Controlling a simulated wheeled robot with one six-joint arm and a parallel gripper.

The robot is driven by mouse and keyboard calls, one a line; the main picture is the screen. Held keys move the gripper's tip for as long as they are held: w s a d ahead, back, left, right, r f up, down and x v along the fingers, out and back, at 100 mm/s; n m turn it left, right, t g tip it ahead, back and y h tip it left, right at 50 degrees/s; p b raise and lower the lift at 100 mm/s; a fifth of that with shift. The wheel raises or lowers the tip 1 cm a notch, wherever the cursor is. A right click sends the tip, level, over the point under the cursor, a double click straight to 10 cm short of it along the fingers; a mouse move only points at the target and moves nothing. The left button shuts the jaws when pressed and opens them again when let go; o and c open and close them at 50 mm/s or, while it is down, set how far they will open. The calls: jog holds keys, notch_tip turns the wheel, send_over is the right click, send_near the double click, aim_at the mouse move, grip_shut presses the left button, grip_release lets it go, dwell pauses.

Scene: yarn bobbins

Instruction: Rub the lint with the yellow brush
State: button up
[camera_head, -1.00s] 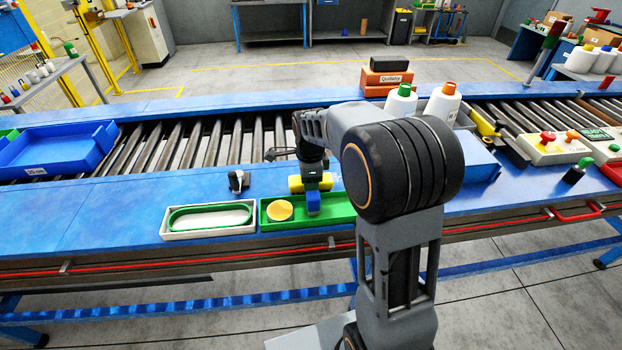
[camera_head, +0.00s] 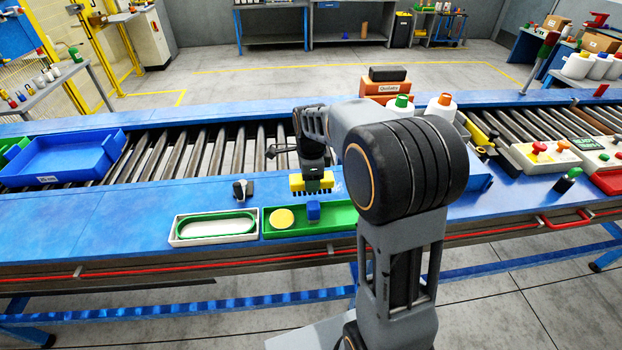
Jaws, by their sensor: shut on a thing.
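The yellow brush (camera_head: 312,182) has dark bristles pointing down. My gripper (camera_head: 315,174) is shut on it and holds it above the back edge of the green tray. The green tray (camera_head: 345,217) stands near the front edge of the blue table and holds a yellow round piece (camera_head: 282,218) and a blue block (camera_head: 313,211). I cannot make out any lint for sure. A white tray (camera_head: 213,240) with a green-rimmed pale oval piece (camera_head: 213,226) stands to the left of the green tray.
A small black and silver item (camera_head: 242,190) stands behind the trays. A roller conveyor (camera_head: 215,147) runs behind. A blue bin (camera_head: 65,160) is at left, and white bottles (camera_head: 440,107) stand behind my arm. The blue table (camera_head: 90,225) is bare at front left.

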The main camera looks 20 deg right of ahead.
jog(key=shift+r, duration=0.15)
jog(key=shift+r+p, duration=1.25)
jog(key=shift+r, duration=0.2)
jog(key=shift+f, duration=0.1)
